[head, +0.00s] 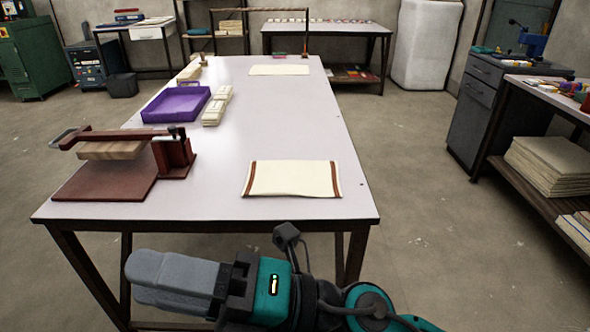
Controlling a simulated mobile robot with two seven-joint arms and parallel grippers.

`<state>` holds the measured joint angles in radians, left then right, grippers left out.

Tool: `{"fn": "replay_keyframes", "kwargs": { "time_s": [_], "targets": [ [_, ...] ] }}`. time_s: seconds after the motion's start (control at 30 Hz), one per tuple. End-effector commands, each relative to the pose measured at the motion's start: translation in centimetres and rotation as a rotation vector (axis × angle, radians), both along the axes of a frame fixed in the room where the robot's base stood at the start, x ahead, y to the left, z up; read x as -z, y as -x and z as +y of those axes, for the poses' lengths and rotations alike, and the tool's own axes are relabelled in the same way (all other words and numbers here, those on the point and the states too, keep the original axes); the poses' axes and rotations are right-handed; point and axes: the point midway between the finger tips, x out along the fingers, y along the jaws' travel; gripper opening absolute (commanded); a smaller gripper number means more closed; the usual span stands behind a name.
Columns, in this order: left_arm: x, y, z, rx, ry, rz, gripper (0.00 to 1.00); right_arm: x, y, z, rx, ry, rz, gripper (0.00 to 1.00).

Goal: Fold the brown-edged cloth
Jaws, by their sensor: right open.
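The brown-edged cloth (292,179) lies flat on the near right part of the long pale table (240,205). It is a cream rectangle with a brown band along its left and right ends. I cannot tell whether it has more than one layer. My right gripper (152,282) is in front of the table's near edge, low in the picture, with its fingers pointing left. It is open and apart from the cloth, and I see nothing in it. My left gripper is not in view.
A dark red press (105,188) stands at the table's near left. A purple tray (175,103) and cream stacks (216,105) lie behind it. Another pale cloth (279,70) lies at the far end. The table around the brown-edged cloth is clear. A side bench (530,190) stands right.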

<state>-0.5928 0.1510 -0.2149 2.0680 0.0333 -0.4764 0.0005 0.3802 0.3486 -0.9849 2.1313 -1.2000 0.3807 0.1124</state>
Motion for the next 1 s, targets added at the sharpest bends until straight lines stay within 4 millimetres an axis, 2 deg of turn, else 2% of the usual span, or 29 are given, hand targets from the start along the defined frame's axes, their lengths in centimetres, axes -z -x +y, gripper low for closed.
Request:
{"fn": "replay_keyframes", "kwargs": {
  "time_s": [0.03, 0.07, 0.17, 0.2, 0.27, 0.3, 0.37, 0.4, 0.47, 0.5, 0.57, 0.7, 0.77, 0.83, 1.0],
  "targets": [
    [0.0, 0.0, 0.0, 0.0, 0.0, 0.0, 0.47, -0.2, -2.2, -1.1, 0.074, -0.081, 0.157, 0.47],
    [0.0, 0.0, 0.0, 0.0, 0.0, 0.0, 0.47, -0.2, -3.5, -2.0, 0.118, -0.125, 0.243, 0.47],
    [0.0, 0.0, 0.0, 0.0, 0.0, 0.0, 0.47, 1.5, -8.0, -5.3, 0.273, -0.258, 0.538, 0.47],
    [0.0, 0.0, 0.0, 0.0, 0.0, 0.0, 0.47, 2.8, -9.6, -6.9, 0.337, -0.306, 0.657, 0.47],
    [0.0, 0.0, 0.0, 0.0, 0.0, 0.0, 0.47, 5.5, -11.6, -9.5, 0.435, -0.372, 0.837, 0.47],
    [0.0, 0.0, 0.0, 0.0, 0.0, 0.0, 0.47, 7.6, -12.6, -11.3, 0.502, -0.411, 0.957, 0.47],
    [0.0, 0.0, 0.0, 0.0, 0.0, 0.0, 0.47, 11.3, -13.4, -14.1, 0.6, -0.463, 1.136, 0.47],
    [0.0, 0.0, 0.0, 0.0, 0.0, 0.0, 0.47, 13.8, -13.6, -15.8, 0.662, -0.493, 1.247, 0.47],
    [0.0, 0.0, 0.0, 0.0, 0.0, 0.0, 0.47, 17.5, -13.2, -18.2, 0.748, -0.531, 1.403, 0.47],
    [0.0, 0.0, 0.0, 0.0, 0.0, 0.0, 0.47, 19.8, -12.6, -19.6, 0.799, -0.553, 1.5, 0.47],
    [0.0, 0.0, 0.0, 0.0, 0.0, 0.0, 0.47, 23.1, -11.4, -21.6, 0.872, -0.58, 1.635, 0.47],
    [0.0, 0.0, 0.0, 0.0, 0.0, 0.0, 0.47, 29.7, -7.3, -25.3, 1.014, -0.63, 1.915, 0.47],
    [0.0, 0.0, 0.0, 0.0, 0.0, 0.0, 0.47, 32.0, -5.1, -26.7, 1.068, -0.649, 2.026, 0.47],
    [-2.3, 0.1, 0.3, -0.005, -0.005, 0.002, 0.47, 29.9, -4.9, -27.0, 1.078, -0.656, 2.037, 0.47],
    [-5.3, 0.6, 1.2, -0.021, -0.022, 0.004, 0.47, 26.7, -4.5, -27.9, 1.101, -0.66, 2.02, 0.47]
  ]
}}
